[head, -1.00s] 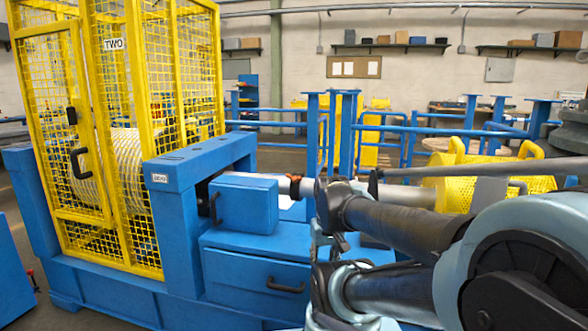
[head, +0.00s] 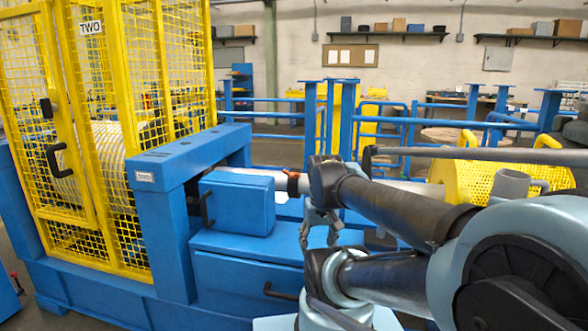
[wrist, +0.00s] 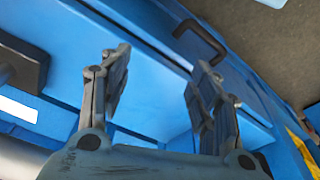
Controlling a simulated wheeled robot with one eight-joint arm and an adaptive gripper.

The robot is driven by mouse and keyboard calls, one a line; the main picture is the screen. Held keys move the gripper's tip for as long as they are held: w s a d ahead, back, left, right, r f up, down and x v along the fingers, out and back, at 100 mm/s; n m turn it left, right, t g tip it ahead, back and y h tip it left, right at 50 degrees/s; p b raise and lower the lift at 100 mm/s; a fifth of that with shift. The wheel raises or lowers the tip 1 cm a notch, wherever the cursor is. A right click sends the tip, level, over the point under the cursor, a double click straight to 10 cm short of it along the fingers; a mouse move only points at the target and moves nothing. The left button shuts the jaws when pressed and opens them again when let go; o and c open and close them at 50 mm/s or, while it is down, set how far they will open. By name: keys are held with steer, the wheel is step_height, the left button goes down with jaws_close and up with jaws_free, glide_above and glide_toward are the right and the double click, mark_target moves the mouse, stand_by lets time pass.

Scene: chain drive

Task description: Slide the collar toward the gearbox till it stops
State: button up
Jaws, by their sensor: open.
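The collar looks to be the narrow copper-and-dark ring (head: 293,184) around the silver shaft (head: 262,170) in the head view. Bare shaft shows to its left, and my arm covers the shaft just to its right. A blue box (head: 236,205) with a black side handle stands in front of the shaft; I cannot tell whether it is the gearbox. My gripper (head: 319,240) hangs fingers down, below and right of the ring, apart from it. In the wrist view my gripper (wrist: 163,62) is open, with nothing between its fingers. The collar is not recognisable there.
A yellow mesh cage (head: 125,130) and a blue upright frame (head: 165,215) stand at left. A black handle (wrist: 201,40) on a blue surface is close beyond my fingers in the wrist view. A yellow perforated guard (head: 490,170) is at right. Blue rails run behind.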

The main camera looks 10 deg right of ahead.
steer(key=w+r+m, duration=0.1)
steer(key=w+r, duration=1)
steer(key=r, duration=0.1)
step_height(320, 180, up, 15)
steer(key=m+g, duration=0.2)
steer(key=m, duration=0.2)
glide_above(296, 169)
steer(key=f, duration=1.7)
steer(key=shift+w+f, duration=0.25)
steer(key=shift+w, duration=0.15)
jaws_close()
steer(key=shift+s+n, duration=0.1)
steer(key=shift+n, duration=0.2)
